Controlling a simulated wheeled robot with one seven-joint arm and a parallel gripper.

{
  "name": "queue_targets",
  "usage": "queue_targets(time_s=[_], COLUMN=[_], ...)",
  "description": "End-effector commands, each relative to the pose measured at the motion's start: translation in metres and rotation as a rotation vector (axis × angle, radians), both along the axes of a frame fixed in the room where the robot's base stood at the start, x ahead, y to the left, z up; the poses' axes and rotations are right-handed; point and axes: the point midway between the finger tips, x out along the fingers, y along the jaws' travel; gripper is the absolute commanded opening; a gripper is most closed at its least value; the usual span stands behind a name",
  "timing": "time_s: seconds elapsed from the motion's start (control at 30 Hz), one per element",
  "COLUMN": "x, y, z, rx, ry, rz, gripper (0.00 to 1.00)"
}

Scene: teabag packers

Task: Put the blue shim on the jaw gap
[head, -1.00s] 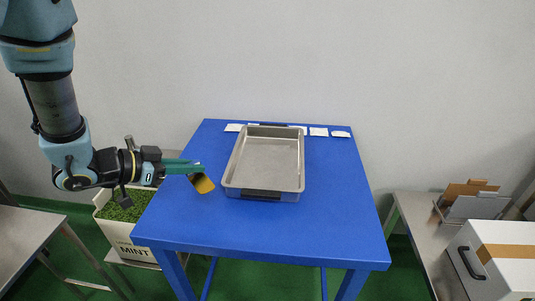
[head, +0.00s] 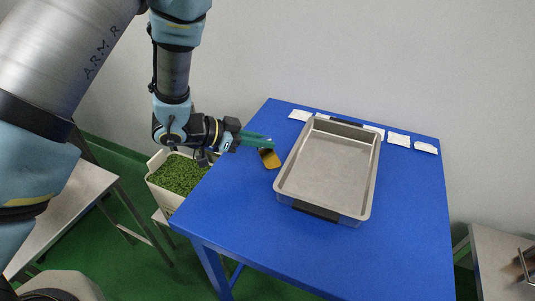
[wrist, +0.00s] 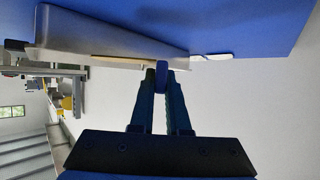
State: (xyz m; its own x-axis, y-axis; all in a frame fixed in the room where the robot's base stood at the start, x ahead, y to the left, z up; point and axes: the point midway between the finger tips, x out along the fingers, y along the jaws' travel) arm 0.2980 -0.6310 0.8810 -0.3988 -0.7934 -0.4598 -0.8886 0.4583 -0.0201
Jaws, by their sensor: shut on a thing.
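My gripper (head: 272,143) reaches in from the left over the blue table, just left of the metal tray. In the wrist view its two dark fingers (wrist: 160,85) are closed on a small dark blue piece, the blue shim (wrist: 161,72), which stands upright between the fingertips. In the head view the shim cannot be made out. A yellow-brown piece (head: 270,159) shows just below the fingertips; I cannot tell whether it touches them or lies on the table. I cannot make out a jaw gap in either view.
The shallow metal tray (head: 280,188) takes up the middle of the blue table (head: 245,210). Several white packets (head: 398,140) lie along the back edge. A bin of green leaves (head: 158,194) stands left of the table. The table's front left and right side are clear.

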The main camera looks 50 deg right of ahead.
Motion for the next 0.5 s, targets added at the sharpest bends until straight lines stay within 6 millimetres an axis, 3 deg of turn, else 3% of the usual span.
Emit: queue_targets(time_s=[0.5], x=[0.000], y=[0.000], z=[-0.049], rx=[0.001], ry=[0.002], rz=[0.001], gripper=[0.00])
